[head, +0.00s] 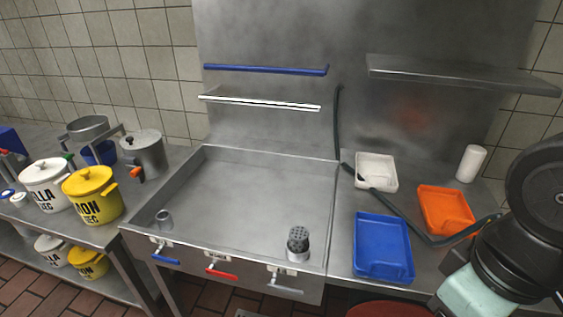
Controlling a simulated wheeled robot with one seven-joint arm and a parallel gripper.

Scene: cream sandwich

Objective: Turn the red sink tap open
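The red tap (220,272) is a short lever handle on the front panel of the steel sink (262,271), near the panel's middle. It points to the right and slightly downward. A blue lever (166,257) sits to its left and a grey metal lever (286,288) to its right on the same panel. My gripper is not in view. Only part of my arm shows at the right edge, well to the right of the red tap.
A blue tray (382,246), an orange tray (446,211) and a white tray (376,171) stand on the right counter with a dark hose. A perforated cylinder (298,243) stands in the basin. Pots, including a yellow one (92,194), crowd the left counter.

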